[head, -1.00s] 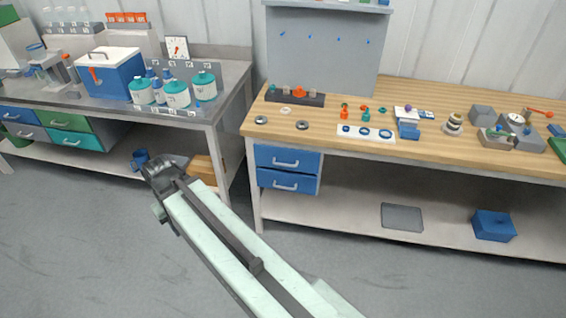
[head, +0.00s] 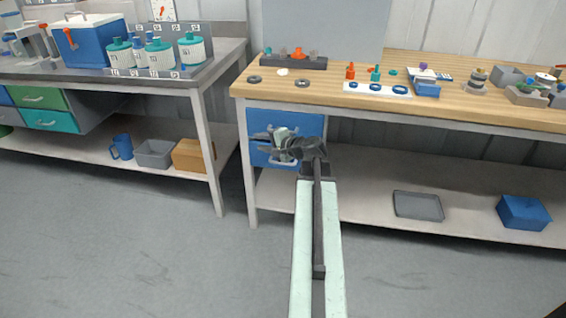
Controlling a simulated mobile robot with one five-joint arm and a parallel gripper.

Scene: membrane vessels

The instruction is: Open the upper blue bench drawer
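The upper blue bench drawer (head: 290,123) is under the left end of the wooden-topped bench. It looks closed, and its handle is mostly hidden behind my gripper. The lower blue drawer (head: 261,158) is directly beneath it, with part of its pale handle showing below my gripper. My gripper (head: 262,143) is in front of the drawers, near the line between them, with its dark fingers pointing left. The fingers appear spread apart with nothing between them. I cannot tell whether they touch the drawer front.
The wooden bench top (head: 340,108) carries rings, bottles and small parts. A bench leg (head: 248,170) stands just left of the drawers. The lower shelf holds a grey tray (head: 418,206) and a blue box (head: 523,212). The floor (head: 130,240) in front is clear.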

